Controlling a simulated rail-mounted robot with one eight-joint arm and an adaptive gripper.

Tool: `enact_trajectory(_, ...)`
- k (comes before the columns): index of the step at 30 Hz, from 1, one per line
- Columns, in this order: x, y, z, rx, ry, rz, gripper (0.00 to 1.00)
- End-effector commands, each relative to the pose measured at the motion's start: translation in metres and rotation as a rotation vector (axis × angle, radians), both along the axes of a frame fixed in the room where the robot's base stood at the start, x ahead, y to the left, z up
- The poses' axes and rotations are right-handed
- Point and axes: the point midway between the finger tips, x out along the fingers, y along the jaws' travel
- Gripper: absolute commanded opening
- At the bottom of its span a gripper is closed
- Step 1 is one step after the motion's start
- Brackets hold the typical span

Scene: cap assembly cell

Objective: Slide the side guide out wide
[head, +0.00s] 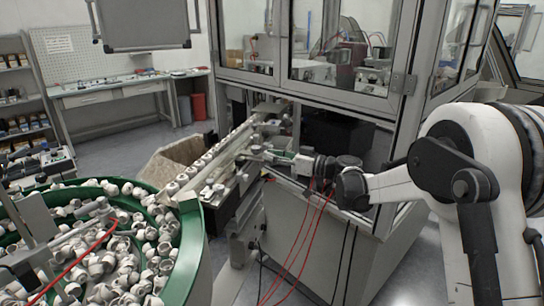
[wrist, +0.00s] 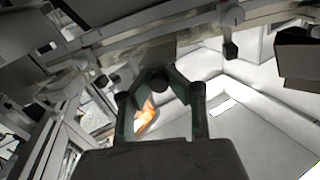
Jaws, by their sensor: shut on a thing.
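The side guide (head: 238,143) looks like a long pale rail beside the row of white caps on the feed track. In the wrist view a long light rail (wrist: 185,28) crosses the top, probably the guide or its track. My gripper (head: 256,155) reaches in from the right at the track's near side. How the knob joins the guide is hidden.
A green bowl feeder (head: 203,245) full of white caps stands at the lower left. The glazed machine cabinet (head: 350,98) rises behind my arm. Red cables (head: 308,235) hang below the gripper. A workbench (head: 125,90) stands far back, with open floor before it.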

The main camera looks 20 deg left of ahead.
Motion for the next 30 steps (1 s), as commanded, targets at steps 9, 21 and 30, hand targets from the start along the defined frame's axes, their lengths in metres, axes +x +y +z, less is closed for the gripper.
enact_trajectory(9,0.001,-0.022,-0.001,0.0,0.0,-0.003,0.0)
enact_trajectory(21,0.001,-0.021,0.0,-0.001,0.0,-0.002,0.37)
enact_trajectory(30,0.0,-0.025,0.0,0.0,0.0,-0.002,0.37)
